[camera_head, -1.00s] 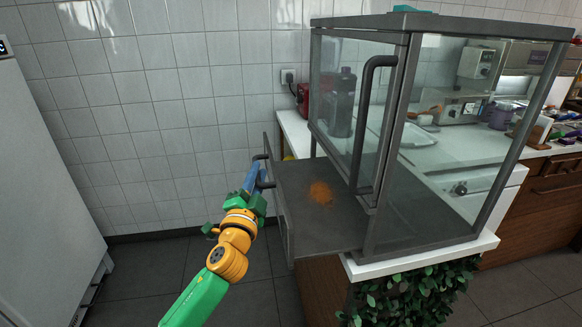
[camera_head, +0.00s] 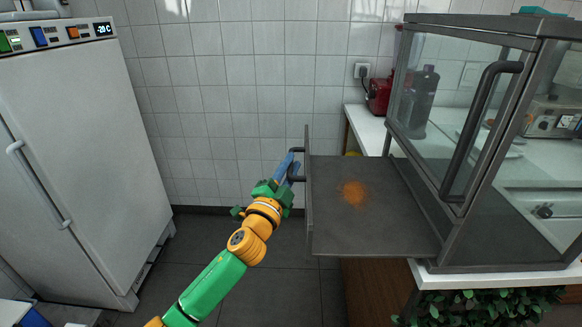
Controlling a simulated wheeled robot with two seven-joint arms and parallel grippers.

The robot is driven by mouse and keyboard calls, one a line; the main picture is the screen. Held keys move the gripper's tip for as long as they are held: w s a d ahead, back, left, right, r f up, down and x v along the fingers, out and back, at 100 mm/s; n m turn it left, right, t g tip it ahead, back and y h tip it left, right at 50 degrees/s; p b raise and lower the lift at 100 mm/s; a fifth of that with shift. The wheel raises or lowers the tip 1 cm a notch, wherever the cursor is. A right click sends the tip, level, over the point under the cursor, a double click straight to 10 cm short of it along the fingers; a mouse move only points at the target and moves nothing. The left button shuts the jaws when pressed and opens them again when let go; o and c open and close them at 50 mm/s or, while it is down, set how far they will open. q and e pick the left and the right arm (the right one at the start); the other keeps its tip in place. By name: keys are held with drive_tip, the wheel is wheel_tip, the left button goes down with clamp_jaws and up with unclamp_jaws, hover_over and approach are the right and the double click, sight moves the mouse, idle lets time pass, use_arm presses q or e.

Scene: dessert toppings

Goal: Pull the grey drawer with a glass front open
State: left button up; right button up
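The grey drawer (camera_head: 395,232) sticks out to the left from the bottom of the glass-fronted grey cabinet (camera_head: 470,262). Its floor is exposed, with an orange-brown powdery patch (camera_head: 354,192) on it. The drawer's front panel (camera_head: 309,215) is seen nearly edge-on, with a dark handle (camera_head: 297,179) on its outer side. My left gripper (camera_head: 292,167) has its blue fingers at this handle and appears shut on it; the green gripper body partly hides the contact. My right gripper is not in view.
A white fridge (camera_head: 75,140) stands at the left. Open dark floor (camera_head: 205,240) lies between it and the drawer. Green foliage (camera_head: 490,305) is below the counter.

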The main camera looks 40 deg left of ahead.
use_arm(q)
drive_tip(key=o, duration=0.4)
drive_tip(key=shift+c, duration=0.2)
drive_tip(key=b+v, duration=0.1)
drive_tip(key=v, duration=0.6)
drive_tip(key=shift+f, duration=0.1)
